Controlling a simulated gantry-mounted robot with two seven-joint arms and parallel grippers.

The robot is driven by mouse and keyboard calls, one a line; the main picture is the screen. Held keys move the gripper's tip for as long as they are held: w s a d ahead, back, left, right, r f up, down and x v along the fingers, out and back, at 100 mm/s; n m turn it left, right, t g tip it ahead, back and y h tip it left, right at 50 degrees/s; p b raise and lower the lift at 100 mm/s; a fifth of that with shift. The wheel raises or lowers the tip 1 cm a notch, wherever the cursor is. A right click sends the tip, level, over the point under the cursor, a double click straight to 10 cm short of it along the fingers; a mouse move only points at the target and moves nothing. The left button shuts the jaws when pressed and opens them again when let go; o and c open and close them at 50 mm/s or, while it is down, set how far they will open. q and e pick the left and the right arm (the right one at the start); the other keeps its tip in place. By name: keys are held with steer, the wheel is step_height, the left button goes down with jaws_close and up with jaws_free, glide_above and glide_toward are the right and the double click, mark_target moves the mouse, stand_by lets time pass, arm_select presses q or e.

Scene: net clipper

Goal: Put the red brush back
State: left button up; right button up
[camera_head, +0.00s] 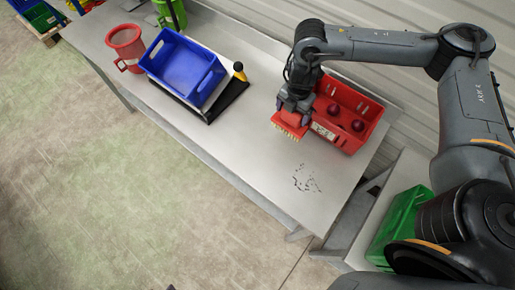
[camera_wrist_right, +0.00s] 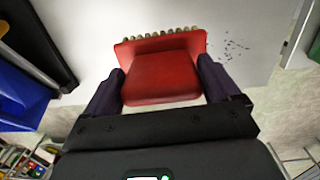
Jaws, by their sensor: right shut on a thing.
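The red brush (camera_head: 290,124) has a flat red head with pale bristles along its lower edge. My right gripper (camera_head: 295,104) is shut on the red brush above the table, left of the red crate. In the right wrist view the red brush (camera_wrist_right: 160,75) sits between the two dark fingers of my right gripper (camera_wrist_right: 160,88), bristles at the far side. Whether the bristles touch the table I cannot tell. My left gripper is not in view.
The metal table (camera_head: 240,140) holds a red crate (camera_head: 362,143) with dark red round things, a blue bin (camera_head: 183,68) beside a black tool with a yellow handle (camera_head: 239,72), and a red jug (camera_head: 125,47). Dark specks (camera_head: 306,180) lie near the front. A green crate (camera_head: 398,225) stands lower right.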

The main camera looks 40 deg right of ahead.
steer(key=shift+w+d+f, duration=0.1)
steer(key=shift+f, duration=0.35)
steer(key=w+a+f+p, duration=0.1)
steer(key=w+a+f, duration=0.5)
steer(key=a+f, duration=0.3)
step_height(320, 180, down, 2)
steer(key=shift+w, duration=0.35)
steer(key=shift+a, duration=0.1)
steer(key=o, duration=0.7)
steer(key=shift+f, duration=0.15)
steer(key=shift+c, duration=0.2)
